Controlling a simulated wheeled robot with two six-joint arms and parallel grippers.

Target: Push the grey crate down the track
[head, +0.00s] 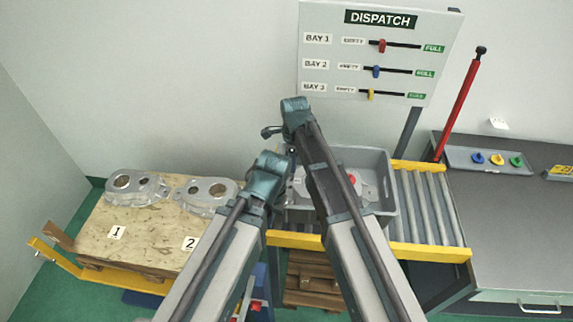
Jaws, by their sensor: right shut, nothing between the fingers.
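The grey crate (378,165) stands upright on the roller track (428,205), near its left end. A metal casting with a red part (351,180) lies inside it. My right gripper (267,132) shows as a small dark shape by the upper left of the crate, shut and empty. I cannot tell whether it touches the crate. My left gripper is hidden behind the arms.
Yellow rails (425,250) edge the track, with bare rollers to the right of the crate. A red-handled lever (462,100) rises beyond. A grey bench (500,225) stands right; a wooden board (140,235) with two castings (136,187) stands left. The dispatch board (380,50) is behind.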

